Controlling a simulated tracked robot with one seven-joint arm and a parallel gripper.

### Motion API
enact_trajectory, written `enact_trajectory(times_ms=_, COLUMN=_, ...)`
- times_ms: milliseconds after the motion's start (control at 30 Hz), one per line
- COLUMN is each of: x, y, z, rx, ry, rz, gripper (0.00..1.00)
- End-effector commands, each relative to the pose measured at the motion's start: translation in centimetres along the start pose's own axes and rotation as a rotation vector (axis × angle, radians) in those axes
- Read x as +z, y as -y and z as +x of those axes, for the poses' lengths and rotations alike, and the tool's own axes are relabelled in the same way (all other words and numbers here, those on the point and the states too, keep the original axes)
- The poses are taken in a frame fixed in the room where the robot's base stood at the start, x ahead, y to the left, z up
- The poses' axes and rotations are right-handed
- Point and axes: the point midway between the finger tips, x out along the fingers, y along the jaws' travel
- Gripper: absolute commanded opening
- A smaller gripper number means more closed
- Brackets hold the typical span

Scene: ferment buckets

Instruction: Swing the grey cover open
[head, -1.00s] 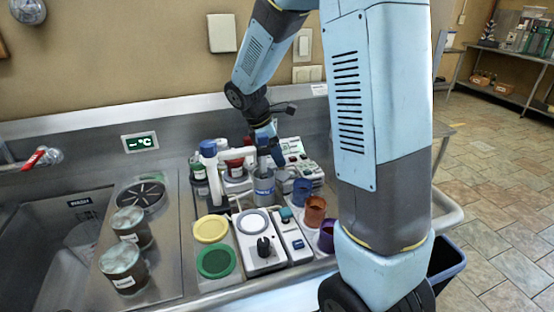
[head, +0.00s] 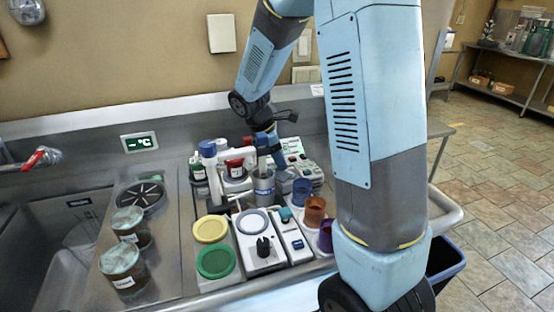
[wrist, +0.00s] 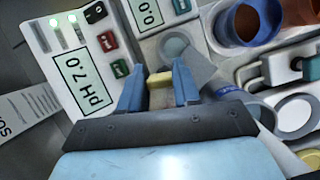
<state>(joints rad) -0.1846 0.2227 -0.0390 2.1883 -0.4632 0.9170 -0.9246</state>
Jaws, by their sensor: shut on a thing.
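My gripper (wrist: 158,78) is shut on a small yellow tab (wrist: 160,79), held between its two blue fingers in the wrist view. The tab seems to belong to the grey cover (wrist: 197,66), whose grey surface shows beside the right finger, next to a round pan (wrist: 175,46) and a device with a 0.0 display (wrist: 146,13). The fingers and wrist hide part of the cover, so I cannot tell its angle. In the head view, my gripper (head: 276,160) is low at the back of the counter, behind a grey cup (head: 264,187); the cover is hard to make out there.
A pH meter (wrist: 83,85) stands left of my gripper in the wrist view. An orange-brown cup (head: 315,210) and a purple cup (head: 325,238) stand at the right. A white arm-like stand (head: 209,165) is close on the left.

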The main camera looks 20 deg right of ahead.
Motion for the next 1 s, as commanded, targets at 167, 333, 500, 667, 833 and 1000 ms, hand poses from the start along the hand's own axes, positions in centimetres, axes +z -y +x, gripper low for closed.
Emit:
enact_trajectory(times_ms=167, x=-0.01, y=-0.09, z=-0.06, rx=0.003, ry=-0.001, rz=0.0, gripper=0.01)
enact_trajectory(times_ms=333, x=-0.02, y=-0.11, z=-0.08, rx=0.003, ry=-0.001, rz=0.0, gripper=0.0)
enact_trajectory(times_ms=500, x=-0.47, y=-0.05, z=-0.28, rx=0.003, ry=-0.002, rz=0.001, gripper=0.0)
enact_trajectory(times_ms=667, x=-0.22, y=-0.13, z=-0.17, rx=-0.007, ry=-0.003, rz=0.027, gripper=0.0)
enact_trajectory(times_ms=833, x=-0.11, y=-0.18, z=-0.14, rx=-0.038, ry=-0.003, rz=0.099, gripper=0.0)
enact_trajectory(times_ms=1000, x=-0.07, y=-0.17, z=-0.07, rx=-0.086, ry=-0.002, rz=0.212, gripper=0.0)
